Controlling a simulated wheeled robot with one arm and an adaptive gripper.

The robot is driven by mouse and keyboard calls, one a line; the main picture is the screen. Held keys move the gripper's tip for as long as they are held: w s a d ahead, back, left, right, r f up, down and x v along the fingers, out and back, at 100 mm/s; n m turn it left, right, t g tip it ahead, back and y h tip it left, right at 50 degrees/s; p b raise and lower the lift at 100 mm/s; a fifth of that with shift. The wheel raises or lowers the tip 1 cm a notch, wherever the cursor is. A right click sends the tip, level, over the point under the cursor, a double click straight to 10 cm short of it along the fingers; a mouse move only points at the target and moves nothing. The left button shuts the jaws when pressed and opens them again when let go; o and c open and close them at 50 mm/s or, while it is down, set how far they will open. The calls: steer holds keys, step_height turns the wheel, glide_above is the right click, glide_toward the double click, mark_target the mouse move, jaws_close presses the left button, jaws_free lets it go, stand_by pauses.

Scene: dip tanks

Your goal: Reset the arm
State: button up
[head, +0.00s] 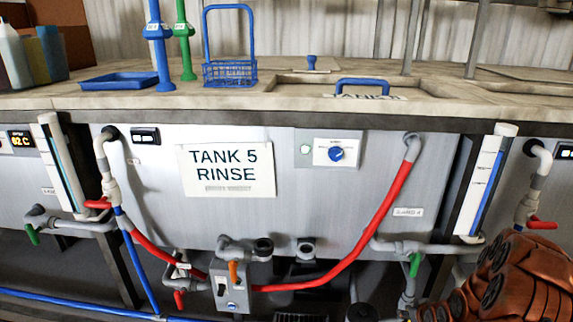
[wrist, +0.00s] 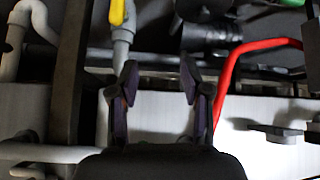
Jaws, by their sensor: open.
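My gripper (wrist: 160,85) shows in the wrist view with its two dark fingers spread apart. Nothing is between the fingers. Behind them are a pale panel and pipework. In the head view part of my orange-brown arm shows at the lower right, and the gripper itself is not visible there.
The tank front (head: 300,210) reads "TANK 5 RINSE". Red hoses (head: 385,215) and grey pipes run across it to a small control box (head: 229,288). A blue basket (head: 229,72), a blue tray (head: 119,82) and bottles (head: 14,58) stand on the counter (head: 290,100). In the wrist view a yellow handle (wrist: 117,12) and a red hose (wrist: 228,75) flank the fingers.

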steer(key=s+a+r+g, duration=0.3)
steer(key=s+a+r, duration=0.25)
steer(key=r, duration=0.25)
steer(key=s+a+r+g, duration=0.2)
steer(key=s+a+r, duration=0.2)
steer(key=s+r, duration=0.3)
steer(key=s+a+r+g, duration=0.2)
steer(key=s+a+r, duration=0.25)
steer(key=s, duration=0.45)
steer(key=s+a+r+m+g, duration=0.1)
steer(key=s+a+r+g, duration=0.15)
steer(key=s+r, duration=0.4)
steer(key=s+a+r+g, duration=0.1)
steer(key=s+a+r, duration=0.35)
steer(key=s, duration=0.55)
step_height(320, 180, up, 25)
steer(key=s+p, duration=0.2)
steer(key=p, duration=2.2)
steer(key=shift+t, duration=0.35)
steer(key=shift+s+a, duration=0.1)
